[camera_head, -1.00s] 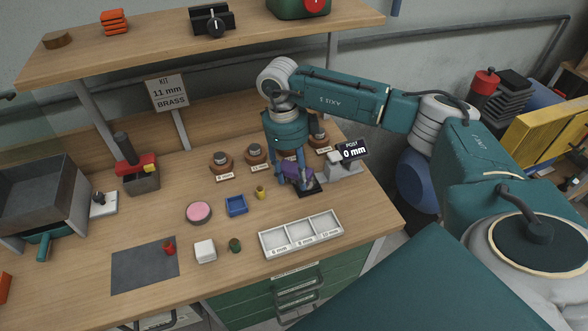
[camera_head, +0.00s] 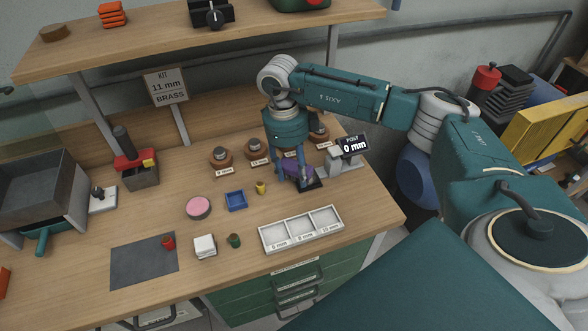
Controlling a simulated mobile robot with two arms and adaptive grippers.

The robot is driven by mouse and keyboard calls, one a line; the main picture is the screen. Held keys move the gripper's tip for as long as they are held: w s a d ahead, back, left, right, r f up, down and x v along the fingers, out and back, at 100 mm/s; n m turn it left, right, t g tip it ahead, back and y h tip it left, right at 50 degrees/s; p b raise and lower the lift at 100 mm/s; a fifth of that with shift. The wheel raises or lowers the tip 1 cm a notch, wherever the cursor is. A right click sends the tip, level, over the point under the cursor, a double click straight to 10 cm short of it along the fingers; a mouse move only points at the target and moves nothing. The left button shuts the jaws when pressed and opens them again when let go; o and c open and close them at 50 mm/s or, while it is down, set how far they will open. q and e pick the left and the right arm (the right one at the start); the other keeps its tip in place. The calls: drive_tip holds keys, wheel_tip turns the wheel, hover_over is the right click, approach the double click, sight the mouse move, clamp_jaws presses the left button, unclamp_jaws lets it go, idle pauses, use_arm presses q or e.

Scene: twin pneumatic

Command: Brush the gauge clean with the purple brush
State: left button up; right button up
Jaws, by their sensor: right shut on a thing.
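My right gripper (camera_head: 294,167) points down at the back right of the bench, shut on the purple brush (camera_head: 293,171). The brush is low, over or against the dark base plate (camera_head: 312,184) of the gauge; I cannot tell whether it touches. The gauge (camera_head: 346,160) has a grey body and a black display (camera_head: 354,145) reading "POST 0 mm". The gripper and brush hide part of the gauge's base. My left gripper is not in view.
A white three-part tray (camera_head: 300,231) lies in front of the gauge. A blue tray (camera_head: 236,201), a pink round pad (camera_head: 198,208) and a small yellow fitting (camera_head: 261,188) lie to the left. Brown round stands (camera_head: 221,160) are behind. A grey mat (camera_head: 144,261) lies front left.

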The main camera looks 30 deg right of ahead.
drive_tip(key=shift+f+b, duration=0.55)
drive_tip(key=shift+f, duration=0.25)
